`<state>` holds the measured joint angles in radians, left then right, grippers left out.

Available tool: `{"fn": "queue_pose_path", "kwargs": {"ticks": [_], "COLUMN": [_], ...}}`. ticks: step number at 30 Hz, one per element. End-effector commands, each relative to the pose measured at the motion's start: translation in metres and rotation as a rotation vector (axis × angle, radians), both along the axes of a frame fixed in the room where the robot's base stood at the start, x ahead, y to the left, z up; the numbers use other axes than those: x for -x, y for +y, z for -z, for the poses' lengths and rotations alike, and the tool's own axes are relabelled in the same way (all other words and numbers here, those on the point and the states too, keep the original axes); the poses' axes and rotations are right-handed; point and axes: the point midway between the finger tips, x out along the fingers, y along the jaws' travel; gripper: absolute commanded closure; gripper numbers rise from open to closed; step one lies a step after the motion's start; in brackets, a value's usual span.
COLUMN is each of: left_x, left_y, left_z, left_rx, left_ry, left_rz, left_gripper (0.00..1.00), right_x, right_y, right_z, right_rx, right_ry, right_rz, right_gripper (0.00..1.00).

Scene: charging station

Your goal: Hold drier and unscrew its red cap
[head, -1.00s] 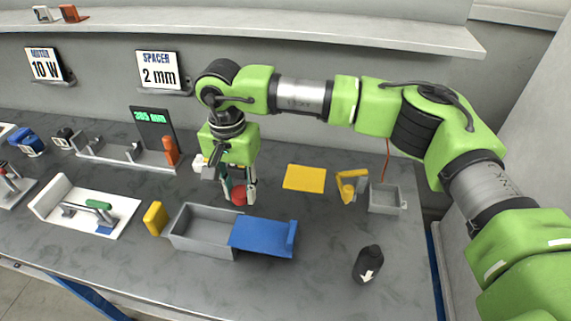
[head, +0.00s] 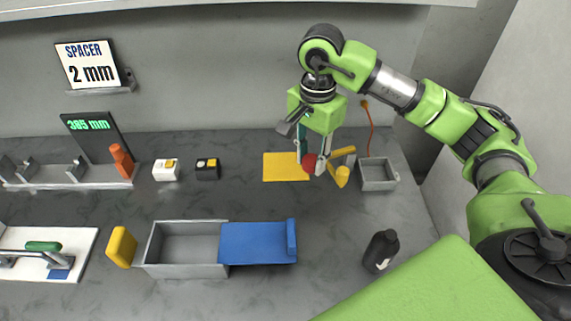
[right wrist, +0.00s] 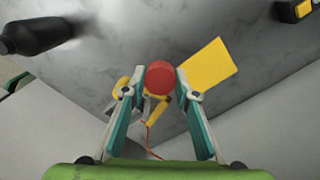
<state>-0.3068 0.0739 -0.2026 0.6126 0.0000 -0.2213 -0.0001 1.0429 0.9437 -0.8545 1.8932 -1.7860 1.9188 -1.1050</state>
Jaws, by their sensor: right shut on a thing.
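My right gripper (head: 314,166) points down above the back right of the bench, shut on a round red cap (head: 308,162). In the right wrist view the red cap (right wrist: 159,77) sits between the two fingertips and shows as a flat red disc. No drier body shows clearly below it; I cannot tell whether one is attached. The gripper is beside the right edge of a yellow mat (head: 280,167), close to a yellow hooked stand (head: 342,176). My left gripper is not in view.
A grey tray (head: 394,184) stands right of the yellow stand. A black bottle (head: 381,252) is at the front right. A grey box (head: 158,251) with a blue sliding lid (head: 252,243) lies front centre. The bench between mat and lid is bare.

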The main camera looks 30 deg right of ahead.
Motion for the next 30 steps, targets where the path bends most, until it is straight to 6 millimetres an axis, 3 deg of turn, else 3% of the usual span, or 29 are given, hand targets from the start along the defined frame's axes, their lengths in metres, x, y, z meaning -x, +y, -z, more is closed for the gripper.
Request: {"fn": "queue_pose_path", "kwargs": {"ticks": [6, 12, 18, 30], "left_x": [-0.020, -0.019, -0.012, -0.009], "left_y": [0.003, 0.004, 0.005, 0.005], "left_z": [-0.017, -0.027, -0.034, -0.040], "left_rx": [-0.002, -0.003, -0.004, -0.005], "left_ry": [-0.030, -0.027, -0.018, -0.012], "left_rz": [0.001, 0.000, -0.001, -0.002], "left_gripper": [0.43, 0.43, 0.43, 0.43], "right_x": [-0.043, -0.081, -0.109, -0.131], "right_y": [0.000, -0.001, -0.002, -0.003], "right_z": [0.017, 0.034, 0.069, 0.099], "right_rx": [-0.002, -0.003, -0.001, 0.000], "right_ry": [0.005, 0.004, 0.006, 0.005], "right_rz": [0.001, 0.000, 0.000, -0.002], "right_gripper": [0.98, 0.98, 0.98, 0.98]}}
